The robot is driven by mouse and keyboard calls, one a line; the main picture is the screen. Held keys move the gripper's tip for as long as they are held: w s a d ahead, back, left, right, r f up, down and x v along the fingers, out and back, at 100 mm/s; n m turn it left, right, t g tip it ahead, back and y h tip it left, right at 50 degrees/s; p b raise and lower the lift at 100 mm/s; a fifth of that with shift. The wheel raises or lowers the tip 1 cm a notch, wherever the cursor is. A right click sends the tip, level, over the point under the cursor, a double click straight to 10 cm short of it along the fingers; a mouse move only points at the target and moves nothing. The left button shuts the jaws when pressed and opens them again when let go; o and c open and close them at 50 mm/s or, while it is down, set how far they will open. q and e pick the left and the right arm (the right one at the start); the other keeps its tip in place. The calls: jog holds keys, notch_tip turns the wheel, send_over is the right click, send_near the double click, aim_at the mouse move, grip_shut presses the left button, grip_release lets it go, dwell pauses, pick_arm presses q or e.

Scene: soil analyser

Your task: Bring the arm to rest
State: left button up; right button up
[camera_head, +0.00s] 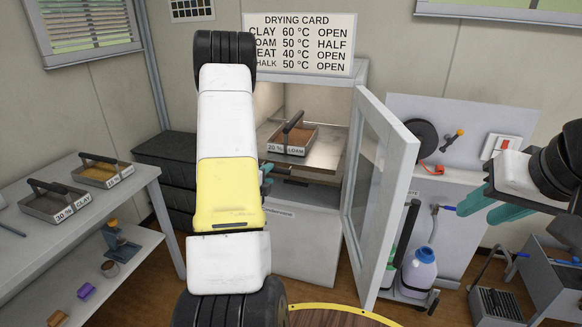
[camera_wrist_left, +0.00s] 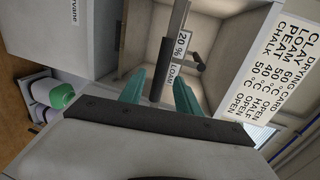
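My left arm reaches up the middle of the head view and hides most of its gripper. A bit of the left gripper (camera_head: 266,174) shows at the front of the drying oven.
The glass oven door (camera_head: 385,190) stands open on the right, between my two grippers. The drying card (camera_head: 299,43) is above the oven. A left bench (camera_head: 120,200) holds two more trays, one labelled 30 % CLAY (camera_head: 58,204). A trolley with a bottle (camera_head: 420,268) stands right of the door.

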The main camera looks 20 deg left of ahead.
pick_arm(q)
jog(key=shift+s+d+r, duration=0.1)
jog(key=shift+s+r, duration=0.05)
jog(key=shift+s, duration=0.45)
jog(key=shift+s+r, duration=0.1)
jog(key=shift+s, duration=0.45)
jog(key=s+d+r+n+g, duration=0.1)
jog(key=d+r+n+g, duration=0.1)
jog(key=d+r+n, duration=0.4)
jog(key=s+d+r+n+g, duration=0.2)
jog(key=d+r+n, duration=0.15)
jog(key=r, duration=0.45)
jog(key=s+d+r+n+g+h, duration=0.1)
jog(key=s+d+r+n+g, duration=0.1)
jog(key=s+d, duration=0.2)
jog(key=s+d+r+n+g+h, duration=0.1)
jog(key=s+d+r+n, duration=0.1)
jog(key=s, duration=0.8)
jog(key=s+d+r+n+g+h, duration=0.1)
jog(key=s+d+r+n+g, duration=0.1)
jog(key=s+d, duration=0.4)
jog(key=shift+s+r+n+g, duration=0.35)
jog(key=shift+s+n, duration=0.3)
jog(key=shift+s, duration=0.45)
